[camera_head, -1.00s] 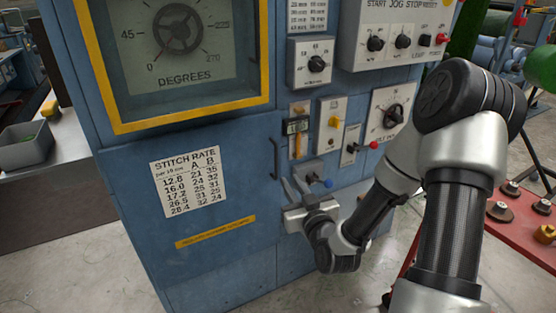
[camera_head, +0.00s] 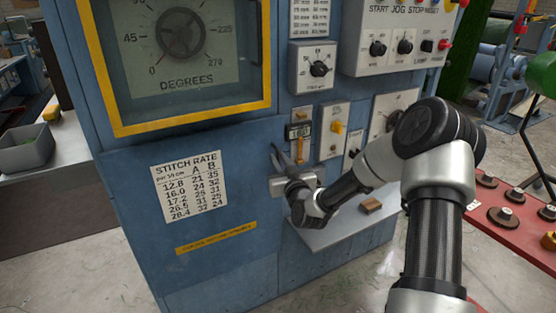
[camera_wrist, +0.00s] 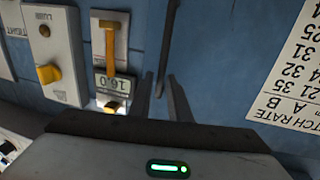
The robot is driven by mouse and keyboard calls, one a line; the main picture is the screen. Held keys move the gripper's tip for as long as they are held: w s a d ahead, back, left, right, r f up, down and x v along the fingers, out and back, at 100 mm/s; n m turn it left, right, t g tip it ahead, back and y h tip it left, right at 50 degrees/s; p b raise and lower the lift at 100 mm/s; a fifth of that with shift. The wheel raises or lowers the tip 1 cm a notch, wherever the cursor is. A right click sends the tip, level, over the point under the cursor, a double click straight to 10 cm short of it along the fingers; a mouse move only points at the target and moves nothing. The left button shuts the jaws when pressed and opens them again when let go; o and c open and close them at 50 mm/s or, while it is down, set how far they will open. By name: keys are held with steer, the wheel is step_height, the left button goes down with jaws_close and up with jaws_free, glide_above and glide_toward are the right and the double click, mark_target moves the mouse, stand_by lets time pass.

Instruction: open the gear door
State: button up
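The gear door appears to be the blue lower front panel (camera_head: 240,208) of the machine, bearing a stitch rate chart (camera_head: 189,186) and a yellow label strip (camera_head: 216,236). It looks shut, flush with the cabinet front. A dark vertical bar handle (camera_wrist: 168,45) shows in the wrist view, running down between my finger tips. My gripper (camera_head: 288,160) is open at the panel's right edge, with its fingers (camera_wrist: 163,95) apart on either side of the handle's line. I cannot tell whether they touch it. In the head view the gripper largely hides the handle.
A counter with a yellow lever (camera_head: 299,132) stands just right of the handle. Switch plates and a control box (camera_head: 403,40) are above right. A shelf (camera_head: 345,222) with a brown block (camera_head: 371,205) juts out below my forearm. A red table (camera_head: 510,215) stands at right.

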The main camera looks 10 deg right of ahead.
steer(key=shift+w+a, duration=0.1)
steer(key=shift+w, duration=0.7)
jaws_close()
steer(key=shift+s, duration=0.1)
